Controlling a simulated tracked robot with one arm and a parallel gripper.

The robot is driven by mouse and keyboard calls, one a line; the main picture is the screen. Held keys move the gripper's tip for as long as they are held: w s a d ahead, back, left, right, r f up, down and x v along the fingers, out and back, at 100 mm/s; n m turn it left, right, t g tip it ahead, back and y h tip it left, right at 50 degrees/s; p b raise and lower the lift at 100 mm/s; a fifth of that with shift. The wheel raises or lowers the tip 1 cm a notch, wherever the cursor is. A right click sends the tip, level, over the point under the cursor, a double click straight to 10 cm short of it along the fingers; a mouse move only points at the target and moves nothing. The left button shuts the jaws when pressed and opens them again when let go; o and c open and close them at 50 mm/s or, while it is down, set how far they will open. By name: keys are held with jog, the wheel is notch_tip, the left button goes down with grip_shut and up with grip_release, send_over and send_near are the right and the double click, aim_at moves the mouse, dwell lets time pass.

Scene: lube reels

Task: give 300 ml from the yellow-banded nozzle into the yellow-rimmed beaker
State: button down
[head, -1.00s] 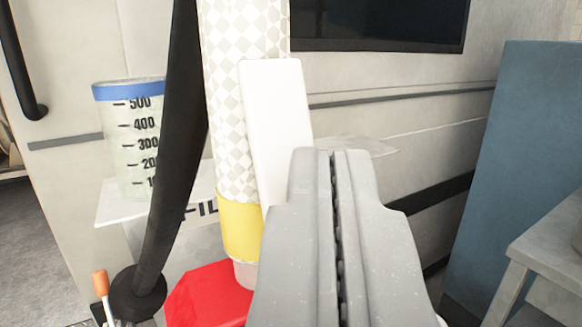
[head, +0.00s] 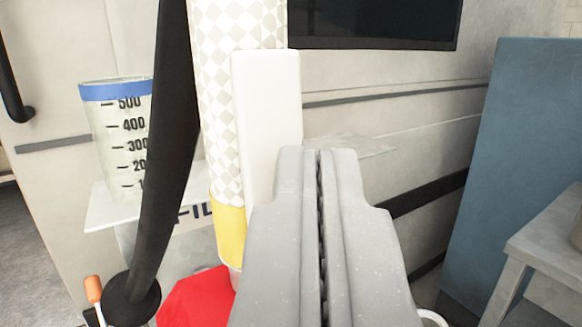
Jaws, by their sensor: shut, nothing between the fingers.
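The nozzle with the yellow band (head: 230,232) hangs upright in the middle of the head view. Its body (head: 217,120) has a grey and white checker pattern. A plain white bar (head: 268,110), perhaps its lever, runs along its right side. My gripper (head: 318,158) is shut and empty, in front of the bar's lower end and to its right; I cannot tell if it touches. A clear beaker with black marks and a blue rim (head: 117,90) stands on a white shelf at left. No yellow-rimmed beaker shows in view.
A black hose (head: 163,180) runs down between beaker and nozzle. A red object (head: 197,298) lies below the nozzle. An orange-handled tool (head: 93,288) is at lower left. A blue panel (head: 515,140) and a grey table (head: 545,250) stand at right. A dark screen (head: 380,22) is behind.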

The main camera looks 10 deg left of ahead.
jog(key=shift+s+d, duration=0.1)
jog(key=shift+s+d+r, duration=0.35)
jog(key=shift+s+d, duration=0.15)
jog(key=shift+s, duration=0.15)
jog(key=s+d, duration=0.1)
jog(key=s+d+r, duration=0.1)
jog(key=s+d, duration=0.1)
jog(key=shift+s+r, duration=0.3)
jog(key=shift+s, duration=0.05)
dwell(0.4)
jog(key=shift+r, duration=0.1)
